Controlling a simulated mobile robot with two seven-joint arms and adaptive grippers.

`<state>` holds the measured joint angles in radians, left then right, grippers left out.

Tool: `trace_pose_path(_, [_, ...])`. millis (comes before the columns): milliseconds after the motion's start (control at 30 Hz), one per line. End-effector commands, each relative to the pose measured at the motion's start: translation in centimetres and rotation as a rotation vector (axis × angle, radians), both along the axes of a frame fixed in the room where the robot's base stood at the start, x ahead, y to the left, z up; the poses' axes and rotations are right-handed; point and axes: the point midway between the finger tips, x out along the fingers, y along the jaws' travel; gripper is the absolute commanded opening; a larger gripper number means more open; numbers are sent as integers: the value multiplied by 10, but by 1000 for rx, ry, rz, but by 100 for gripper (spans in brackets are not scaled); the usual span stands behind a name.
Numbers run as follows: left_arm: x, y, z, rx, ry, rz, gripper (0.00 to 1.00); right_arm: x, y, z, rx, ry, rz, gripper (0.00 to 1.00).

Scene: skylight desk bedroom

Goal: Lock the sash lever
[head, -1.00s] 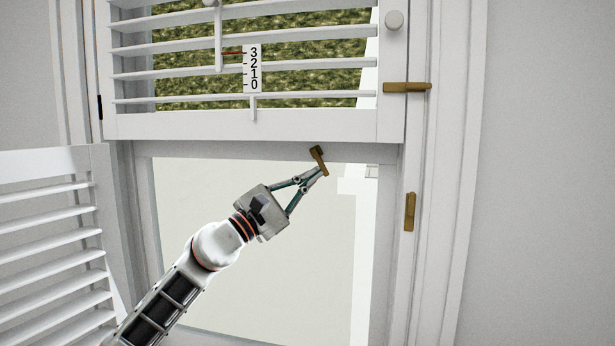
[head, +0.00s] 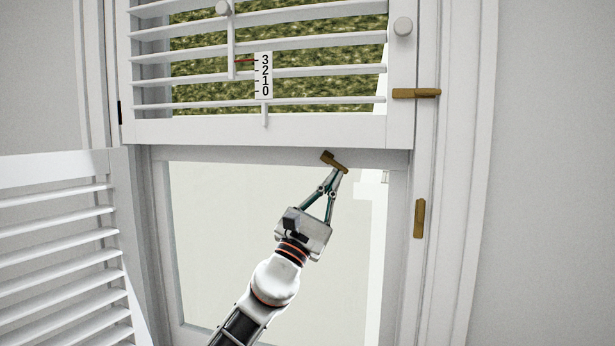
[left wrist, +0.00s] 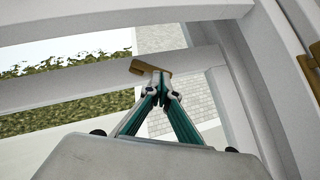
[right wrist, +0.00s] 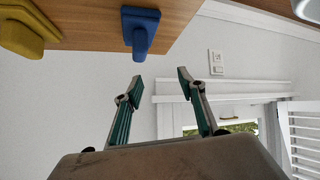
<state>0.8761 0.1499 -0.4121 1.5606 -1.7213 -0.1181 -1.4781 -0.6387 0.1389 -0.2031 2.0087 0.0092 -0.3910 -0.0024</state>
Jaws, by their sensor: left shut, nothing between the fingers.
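The sash lever (head: 334,161) is a small brass lever on the sash rail under the upper shutter. It is tilted, with its free end down to the right. My left gripper (head: 341,170) is shut and empty, with its fingertips at the lever's lower right end, seemingly touching it. In the left wrist view the closed fingertips (left wrist: 160,92) sit just below the brass lever (left wrist: 150,68). My right gripper (right wrist: 158,84) is open and empty, away from the window; it does not show in the head view.
A brass latch (head: 417,93) lies horizontal on the upper shutter's right edge. Another brass latch (head: 419,218) hangs vertical on the right frame. A louvred shutter (head: 60,240) stands open at left. In the right wrist view, a blue object (right wrist: 140,30) and a yellow object (right wrist: 25,32) are by a wooden surface (right wrist: 90,15).

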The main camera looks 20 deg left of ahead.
Motion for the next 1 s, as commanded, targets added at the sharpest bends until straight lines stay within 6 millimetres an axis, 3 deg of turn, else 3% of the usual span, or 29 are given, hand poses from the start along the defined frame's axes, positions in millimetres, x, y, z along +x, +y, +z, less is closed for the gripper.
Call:
trace_pose_path(400, [0, -14, 6, -282, 12, -2, 0, 8, -5, -1, -13, -19, -2, 40])
trace_pose_path(567, [0, -12, 8, -280, 9, 1, 0, 16, -6, 6, -14, -34, -3, 40])
trace_pose_path(667, [-1, -12, 7, -279, 9, 0, 0, 8, -5, 0, -16, -17, 3, 40])
trace_pose_path(867, [-14, -10, -9, -278, 13, 0, 0, 8, -5, -1, -15, -17, 2, 40])
trace_pose_path(1000, [-33, -7, -29, -277, 13, 1, 0, 8, -5, -1, -14, -16, 2, 40])
